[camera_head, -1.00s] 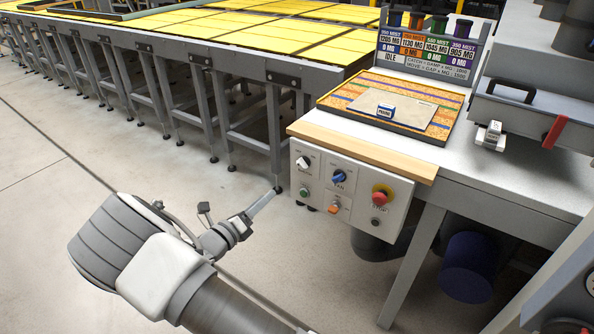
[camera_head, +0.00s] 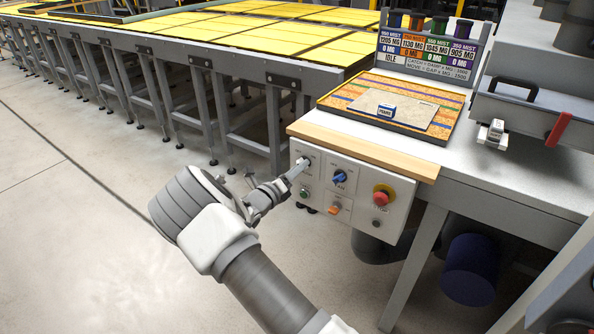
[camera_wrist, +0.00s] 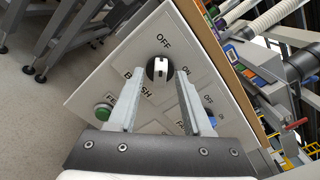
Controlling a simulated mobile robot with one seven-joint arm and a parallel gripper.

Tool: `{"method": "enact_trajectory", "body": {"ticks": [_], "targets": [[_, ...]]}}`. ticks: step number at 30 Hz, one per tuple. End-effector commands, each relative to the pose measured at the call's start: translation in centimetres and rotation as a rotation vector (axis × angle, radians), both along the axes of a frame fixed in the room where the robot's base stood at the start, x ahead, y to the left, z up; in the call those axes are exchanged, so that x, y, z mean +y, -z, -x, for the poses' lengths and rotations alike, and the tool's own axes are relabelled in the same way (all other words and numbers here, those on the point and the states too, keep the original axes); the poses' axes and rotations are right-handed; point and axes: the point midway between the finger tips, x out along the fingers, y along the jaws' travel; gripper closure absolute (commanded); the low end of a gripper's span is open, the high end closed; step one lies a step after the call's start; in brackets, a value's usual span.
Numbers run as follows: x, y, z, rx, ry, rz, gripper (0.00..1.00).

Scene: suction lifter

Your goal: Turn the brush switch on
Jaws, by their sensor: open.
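The brush switch (camera_wrist: 160,68) is a black round knob with a white bar, on a light control panel (camera_wrist: 125,62). The wrist view shows OFF, ON and BRUSH lettering around it. Its bar points roughly toward OFF. My gripper (camera_wrist: 168,82) is open in front of the panel, with the knob showing between and just beyond its two fingertips. I cannot tell whether the fingers touch it. In the head view my gripper (camera_head: 299,172) reaches the panel's upper left and partly hides the switch.
The panel also carries a blue fan knob (camera_head: 340,177), a green button (camera_head: 303,192), an orange switch (camera_head: 334,210) and a red stop button (camera_head: 381,198) on yellow. A wooden edge (camera_head: 362,152) runs above the panel. Open floor lies to the left.

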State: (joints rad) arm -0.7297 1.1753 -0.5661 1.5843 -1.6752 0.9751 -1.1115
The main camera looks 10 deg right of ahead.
Motion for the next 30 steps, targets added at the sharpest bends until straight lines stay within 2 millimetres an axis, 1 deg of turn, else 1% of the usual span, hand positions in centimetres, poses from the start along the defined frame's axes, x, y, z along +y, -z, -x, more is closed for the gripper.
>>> {"method": "enact_trajectory", "body": {"ticks": [6, 8, 12, 14, 15, 25, 30], "targets": [[-0.03, -0.01, -0.02, 0.000, 0.000, 0.000, 0.50], [-0.03, -0.01, -0.02, 0.000, 0.000, 0.000, 0.61], [-0.02, 0.00, 0.00, 0.000, 0.000, 0.000, 0.86], [-0.02, 0.00, 0.00, 0.000, 0.000, 0.000, 0.97], [-0.02, 0.00, 0.00, 0.000, 0.000, 0.000, 1.00], [-0.02, 0.01, 0.01, -0.005, 0.001, -0.004, 1.00], [-0.02, 0.06, 0.02, -0.032, 0.001, -0.033, 1.00]]}}
